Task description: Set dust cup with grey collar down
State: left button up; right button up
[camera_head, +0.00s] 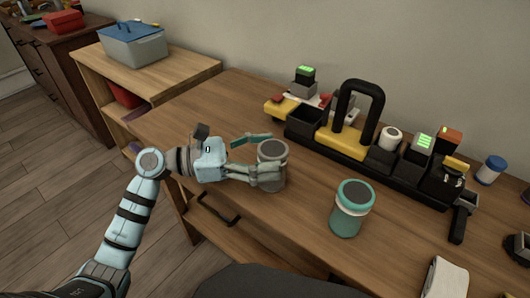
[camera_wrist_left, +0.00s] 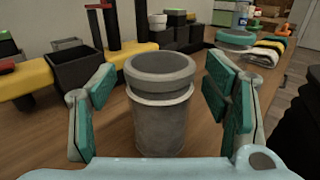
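The dust cup with the grey collar (camera_head: 272,153) stands upright on the wooden table, near its front left. In the left wrist view the cup (camera_wrist_left: 160,112) is centred between the fingers, with its darker lid and pale grey collar showing. My left gripper (camera_head: 264,158) is open around the cup. In the wrist view, gaps show between the cup and both green-padded fingers. The cup's base is partly hidden in the wrist view. My right gripper is in neither view.
A teal cup with a pale collar (camera_head: 350,208) stands to the right. A black and yellow caddy (camera_head: 343,142) holding several items runs along the back. A white cloth (camera_head: 445,279) lies at the front right. Bare tabletop (camera_head: 305,194) lies between the two cups.

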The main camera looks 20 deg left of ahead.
pick_arm(q)
jog(key=shift+r, duration=0.25)
jog(key=v, duration=1.2)
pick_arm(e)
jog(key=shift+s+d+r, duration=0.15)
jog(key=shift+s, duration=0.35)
pick_arm(q)
jog(key=shift+f, duration=0.1)
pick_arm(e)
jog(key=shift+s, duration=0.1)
